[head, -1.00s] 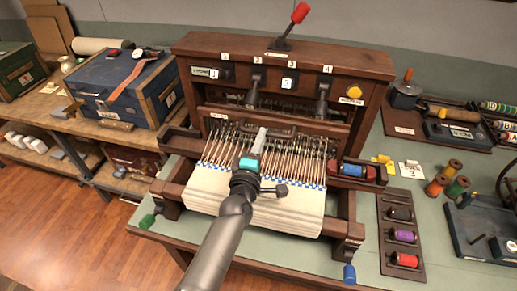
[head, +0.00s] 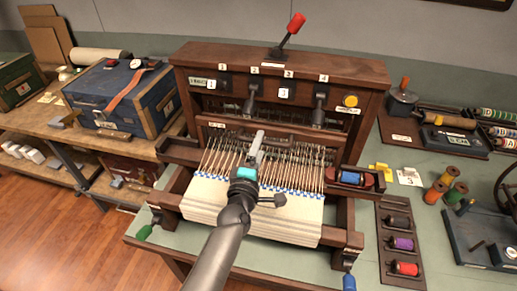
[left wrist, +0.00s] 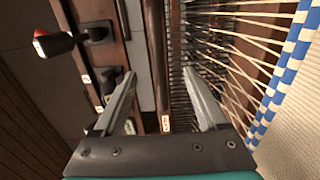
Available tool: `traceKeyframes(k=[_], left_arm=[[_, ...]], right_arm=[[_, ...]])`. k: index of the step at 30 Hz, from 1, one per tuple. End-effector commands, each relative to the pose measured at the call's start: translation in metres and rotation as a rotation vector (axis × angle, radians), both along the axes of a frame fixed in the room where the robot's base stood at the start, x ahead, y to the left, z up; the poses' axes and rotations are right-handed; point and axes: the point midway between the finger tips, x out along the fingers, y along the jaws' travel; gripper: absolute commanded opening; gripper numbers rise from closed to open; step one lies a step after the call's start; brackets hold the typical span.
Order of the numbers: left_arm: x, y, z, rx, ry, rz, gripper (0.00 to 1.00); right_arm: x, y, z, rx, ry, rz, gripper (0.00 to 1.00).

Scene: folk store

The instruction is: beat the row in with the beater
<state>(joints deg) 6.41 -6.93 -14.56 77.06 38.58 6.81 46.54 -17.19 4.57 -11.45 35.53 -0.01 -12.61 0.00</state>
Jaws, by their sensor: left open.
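The loom's wooden beater bar (head: 285,133), with a small white label at its left end, crosses behind the warp threads (head: 300,165). The white cloth (head: 285,225) with a blue-and-white checked edge lies in front of it. My left gripper (head: 257,148) is over the middle of the threads, pointing toward the bar. In the left wrist view, its two fingers (left wrist: 160,80) are spread, empty, with a wooden bar (left wrist: 155,50) showing in the gap between them. I cannot tell whether either finger touches it. My right gripper is not in view.
A shuttle with a blue bobbin (head: 350,178) sits in the tray at the loom's right. A red-knobbed lever (head: 290,35) stands on top of the loom. A rack of coloured spools (head: 402,243) lies to the right. A blue chest (head: 120,95) stands on the left bench.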

Motion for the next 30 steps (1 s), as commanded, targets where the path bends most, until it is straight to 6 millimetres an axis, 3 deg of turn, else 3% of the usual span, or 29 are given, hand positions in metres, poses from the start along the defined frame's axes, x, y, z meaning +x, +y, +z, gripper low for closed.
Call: traceKeyframes(k=[8,30], left_arm=[[-0.003,0.001,0.000,0.000,0.001,0.000,0.75],[-0.061,0.012,0.001,0.001,0.001,0.000,0.75]], right_arm=[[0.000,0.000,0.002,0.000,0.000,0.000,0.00],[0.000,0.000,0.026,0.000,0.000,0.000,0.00]])
